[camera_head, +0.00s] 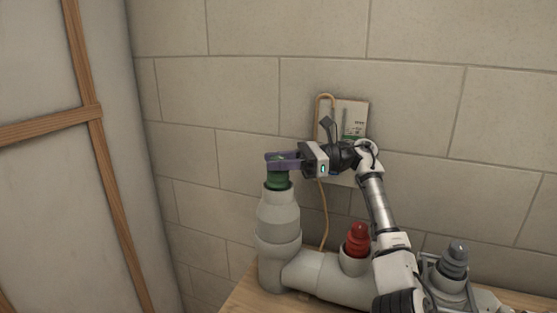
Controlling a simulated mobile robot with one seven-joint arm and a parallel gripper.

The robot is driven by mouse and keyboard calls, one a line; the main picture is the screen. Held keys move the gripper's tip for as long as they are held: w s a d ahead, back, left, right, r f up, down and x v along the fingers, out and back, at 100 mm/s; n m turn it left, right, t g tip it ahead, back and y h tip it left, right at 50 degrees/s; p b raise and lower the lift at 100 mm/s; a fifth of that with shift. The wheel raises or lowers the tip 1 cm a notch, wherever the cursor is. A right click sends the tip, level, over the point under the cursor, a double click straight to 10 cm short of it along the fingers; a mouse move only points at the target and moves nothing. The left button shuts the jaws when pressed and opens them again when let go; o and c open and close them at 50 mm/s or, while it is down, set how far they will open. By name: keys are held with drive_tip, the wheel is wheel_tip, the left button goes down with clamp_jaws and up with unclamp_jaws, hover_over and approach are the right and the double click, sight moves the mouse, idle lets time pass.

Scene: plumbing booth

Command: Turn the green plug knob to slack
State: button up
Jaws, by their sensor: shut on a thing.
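The green plug knob (278,181) sits on top of the tall grey pipe fitting (278,216) left of the middle. My gripper (276,160) reaches in from the right, level, with its purple fingers around the top of the green knob. The fingers are shut on the knob and hide its upper part. My white and black arm comes up from the lower right and bends left to the knob. The knob's exact turn angle cannot be made out.
A red plug (357,240) and a dark grey plug (455,260) stand on lower pipe branches to the right. A panel (354,112) with a tan cord (323,220) hangs on the block wall behind. The pipework stands on a wooden top (240,299). A wood-framed partition (98,135) is at left.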

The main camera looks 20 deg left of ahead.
drive_tip(key=shift+f, duration=0.15)
drive_tip(key=o, duration=1)
drive_tip(key=shift+a, duration=0.1)
drive_tip(key=shift+c, duration=0.2)
drive_tip(key=b+v, duration=0.1)
drive_tip(key=v, duration=0.6)
drive_tip(key=shift+d, duration=0.3)
